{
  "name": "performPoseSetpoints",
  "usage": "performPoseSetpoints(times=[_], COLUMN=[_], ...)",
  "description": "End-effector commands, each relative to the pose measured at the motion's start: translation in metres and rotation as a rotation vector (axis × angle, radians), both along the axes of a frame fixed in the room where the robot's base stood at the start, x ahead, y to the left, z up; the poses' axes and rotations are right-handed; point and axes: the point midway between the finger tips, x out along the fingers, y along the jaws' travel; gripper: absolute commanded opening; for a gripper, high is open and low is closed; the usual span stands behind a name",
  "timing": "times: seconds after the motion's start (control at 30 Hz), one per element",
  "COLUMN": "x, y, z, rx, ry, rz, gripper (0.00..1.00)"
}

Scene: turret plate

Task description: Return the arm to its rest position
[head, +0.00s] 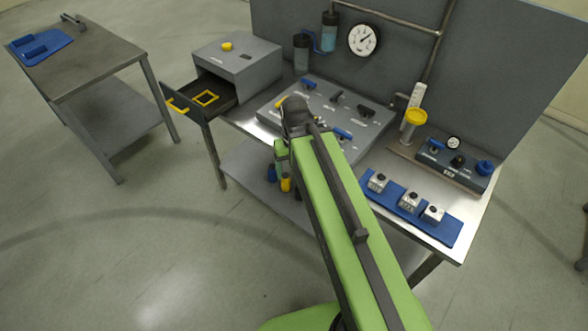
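My green arm (345,205) reaches up from the bottom of the head view toward the workbench (377,160). Its dark joint (295,113) shows in front of the grey turret plate panel (357,128). A short green part of my arm drops down behind this joint. My gripper cannot be made out; it seems hidden behind my own arm. Whether it holds anything does not show.
A drawer (222,103) stands open at the bench's left, under a grey box (252,68). A blue tray (450,228) with several small blocks lies at the front right. A side table (105,55) is left; floor between is clear.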

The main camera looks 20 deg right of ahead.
Motion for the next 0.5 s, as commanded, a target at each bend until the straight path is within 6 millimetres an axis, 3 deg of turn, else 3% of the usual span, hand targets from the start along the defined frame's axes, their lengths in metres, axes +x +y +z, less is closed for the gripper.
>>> performPoseSetpoints(times=[0.17,0.4,0.5], x=[-0.001,-0.001,-0.001], y=[0.001,0.002,0.002], z=[-0.016,-0.1,-0.117], rx=[0.0,0.0,0.0], ry=[0.0,0.0,0.0], rz=[0.0,0.0,-0.001], gripper=[0.76,0.76,0.76])
